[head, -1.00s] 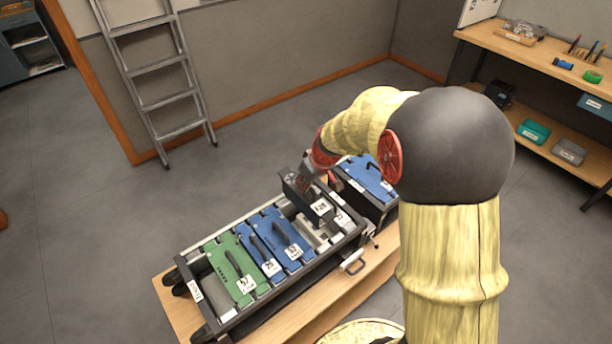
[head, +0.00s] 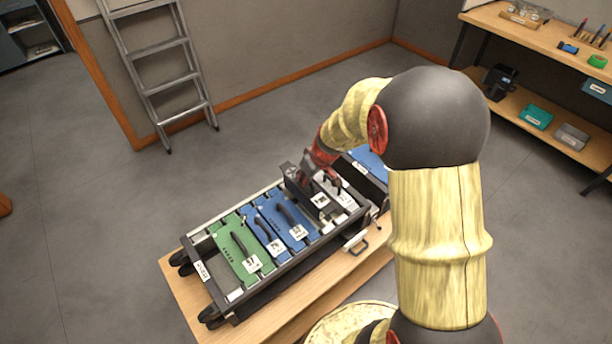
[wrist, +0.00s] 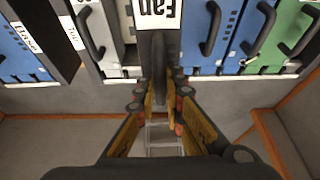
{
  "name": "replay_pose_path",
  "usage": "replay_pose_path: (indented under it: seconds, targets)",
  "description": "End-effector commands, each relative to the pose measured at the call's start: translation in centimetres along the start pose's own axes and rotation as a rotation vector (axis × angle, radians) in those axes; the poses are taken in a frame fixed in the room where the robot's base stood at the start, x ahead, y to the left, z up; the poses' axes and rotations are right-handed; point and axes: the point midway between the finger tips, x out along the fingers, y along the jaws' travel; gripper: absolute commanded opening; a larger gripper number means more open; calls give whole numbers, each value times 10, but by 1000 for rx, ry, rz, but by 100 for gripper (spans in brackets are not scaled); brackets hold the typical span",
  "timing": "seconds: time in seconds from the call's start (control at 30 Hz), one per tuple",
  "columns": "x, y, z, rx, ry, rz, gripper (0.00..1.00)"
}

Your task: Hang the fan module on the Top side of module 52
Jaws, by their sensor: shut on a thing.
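The fan module (head: 299,186) is a narrow dark unit with a white "Fan" label, which shows upside down in the wrist view (wrist: 158,12). My gripper (head: 310,172) is shut on its dark handle (wrist: 170,85), between the fingers in the wrist view. The fan module is at the rack, right of the blue modules; whether it is seated or just above the rack I cannot tell. The blue module (head: 290,220) nearest it has a handle and a white label, probably 52, but the number is hard to read.
The rack (head: 282,282) stands on a wooden bench (head: 180,300). A second blue module and a green module (head: 235,246) sit left in it. A pale module (head: 350,205) is right of the fan module. Another dark case with a blue front (head: 368,160) stands behind.

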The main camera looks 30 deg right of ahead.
Motion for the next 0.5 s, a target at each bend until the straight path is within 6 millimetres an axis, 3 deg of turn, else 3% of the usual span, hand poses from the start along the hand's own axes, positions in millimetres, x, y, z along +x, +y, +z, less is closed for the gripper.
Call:
replay_pose_path:
  seconds: [0.5]
  targets:
    - [34, 1, 12, -1, 5, 3, 0]
